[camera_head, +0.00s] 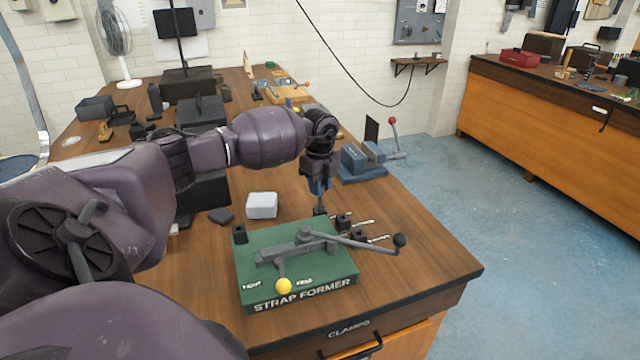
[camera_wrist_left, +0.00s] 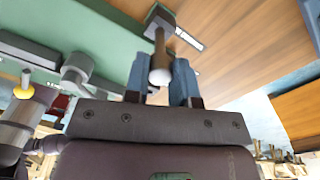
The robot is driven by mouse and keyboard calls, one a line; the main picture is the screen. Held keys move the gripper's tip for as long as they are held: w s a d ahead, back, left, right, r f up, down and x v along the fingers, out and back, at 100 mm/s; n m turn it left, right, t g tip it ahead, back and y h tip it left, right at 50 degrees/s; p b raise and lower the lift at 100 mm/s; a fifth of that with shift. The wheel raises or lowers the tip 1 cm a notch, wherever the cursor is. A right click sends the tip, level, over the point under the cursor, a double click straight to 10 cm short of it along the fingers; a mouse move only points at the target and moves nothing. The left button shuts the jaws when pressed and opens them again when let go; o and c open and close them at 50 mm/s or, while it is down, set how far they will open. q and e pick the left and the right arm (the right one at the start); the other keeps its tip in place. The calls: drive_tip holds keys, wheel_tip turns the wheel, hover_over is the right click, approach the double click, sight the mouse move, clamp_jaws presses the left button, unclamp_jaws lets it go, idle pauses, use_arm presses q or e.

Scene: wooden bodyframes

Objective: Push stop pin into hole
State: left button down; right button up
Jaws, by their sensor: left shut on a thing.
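The strap former (camera_head: 300,290) has a green base that stands near the front of the wooden bench. It carries a grey lever with a black ball knob (camera_head: 400,240) at the right and a yellow ball knob (camera_head: 284,286) at the front. My left gripper (camera_head: 320,187) is at the base's back edge, pointing down. In the left wrist view, its blue fingers (camera_wrist_left: 160,78) are shut around the stop pin (camera_wrist_left: 160,62), a grey rod with a pale rounded end. The pin's other end meets a dark block (camera_wrist_left: 161,18) at the green base. The hole is not visible. My right gripper is not in view.
Two dark blocks with silver rods (camera_head: 364,223) sit at the former's right side. A blue vise (camera_head: 362,160) with a red-knobbed handle stands behind, and a white box (camera_head: 262,205) lies left of the gripper. The bench's front right corner is clear.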

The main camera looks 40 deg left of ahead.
use_arm(q)
drive_tip(key=shift+f, duration=0.2)
drive_tip(key=c, duration=0.9)
unclamp_jaws()
drive_tip(key=shift+o, duration=0.2)
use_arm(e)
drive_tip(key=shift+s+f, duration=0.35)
use_arm(q)
drive_tip(key=shift+r, duration=0.3)
wheel_tip(320, 180, up, 9)
drive_tip(key=shift+b, duration=0.3)
drive_tip(key=shift+r, duration=0.6)
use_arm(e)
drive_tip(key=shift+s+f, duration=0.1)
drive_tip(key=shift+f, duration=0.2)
